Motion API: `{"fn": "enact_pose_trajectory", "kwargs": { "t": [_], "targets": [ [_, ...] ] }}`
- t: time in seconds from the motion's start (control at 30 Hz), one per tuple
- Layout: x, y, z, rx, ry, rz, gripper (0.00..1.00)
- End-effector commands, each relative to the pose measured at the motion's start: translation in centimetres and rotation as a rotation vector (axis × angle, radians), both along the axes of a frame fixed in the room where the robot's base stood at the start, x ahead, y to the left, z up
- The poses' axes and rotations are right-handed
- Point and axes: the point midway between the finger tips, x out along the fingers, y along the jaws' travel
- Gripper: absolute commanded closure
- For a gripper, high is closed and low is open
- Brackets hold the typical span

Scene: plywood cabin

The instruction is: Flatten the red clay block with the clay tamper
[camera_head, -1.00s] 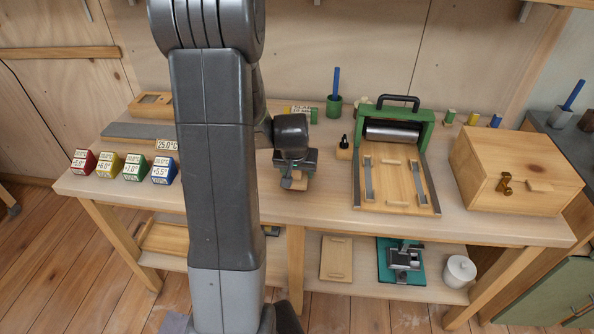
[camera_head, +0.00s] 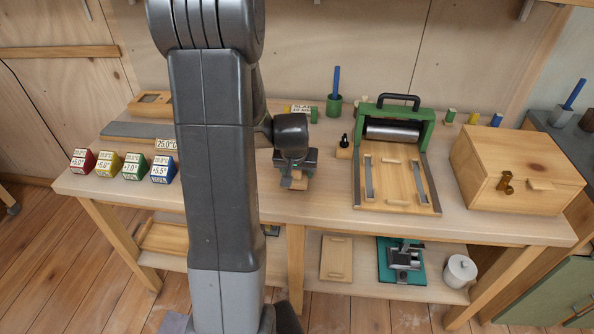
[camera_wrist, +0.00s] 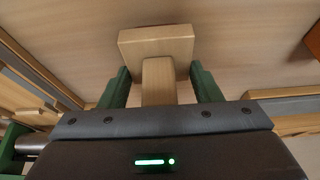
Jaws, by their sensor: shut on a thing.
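My gripper (camera_head: 296,174) is over the front middle of the workbench, left of the roller press. In the wrist view its green fingers (camera_wrist: 160,88) are shut on the handle of the wooden clay tamper (camera_wrist: 157,43), whose pale square head is beyond the fingertips. The tamper (camera_head: 298,183) shows only partly under the gripper in the head view. I cannot make out a red clay block for sure. A reddish-brown piece (camera_wrist: 314,42) is cut off at the right edge of the wrist view and may be it. My arm hides part of the bench.
The green-framed roller press (camera_head: 397,199) stands right of my gripper, with a wooden box (camera_head: 515,175) further right. Several coloured label blocks, including a red one (camera_head: 83,161), stand at the left. A small black-topped item (camera_head: 344,150) is close to the press.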

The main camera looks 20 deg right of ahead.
Motion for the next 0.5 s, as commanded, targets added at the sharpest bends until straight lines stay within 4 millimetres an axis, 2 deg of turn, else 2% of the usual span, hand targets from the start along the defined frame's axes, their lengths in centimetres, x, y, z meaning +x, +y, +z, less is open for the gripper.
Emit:
{"fn": "enact_pose_trajectory", "kwargs": {
  "t": [0.5],
  "targets": [
    [0.0,0.0,3.8,-0.001,-0.001,0.0,0.65]
  ]
}}
